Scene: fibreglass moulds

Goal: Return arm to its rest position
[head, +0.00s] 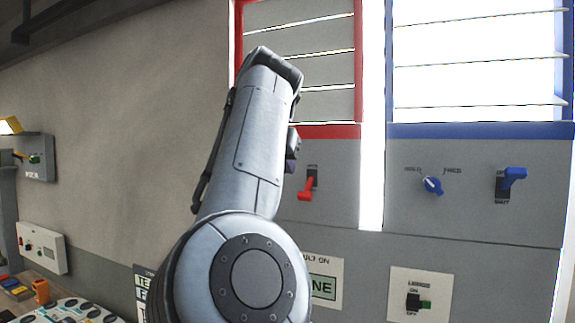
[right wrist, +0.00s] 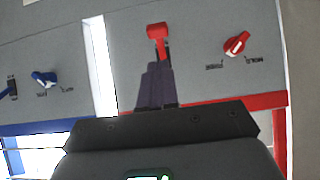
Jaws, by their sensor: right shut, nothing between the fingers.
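My right arm rises through the middle of the head view, its forearm in front of the grey panel. Only a small dark part of my right gripper (head: 291,165) shows past the forearm's right edge. In the right wrist view its dark fingers (right wrist: 156,84) are shut and empty. They point at the red lever (right wrist: 158,40), overlapping its lower part in the picture; I cannot tell if they touch it. In the head view the red lever (head: 306,188) hangs downward, just right of the forearm. My left gripper is not in view.
A red knob (right wrist: 236,44) shows beside the lever in the wrist view. A blue knob (head: 432,185) and blue lever (head: 514,175) are on the right panel. A black switch (head: 414,301) sits below.

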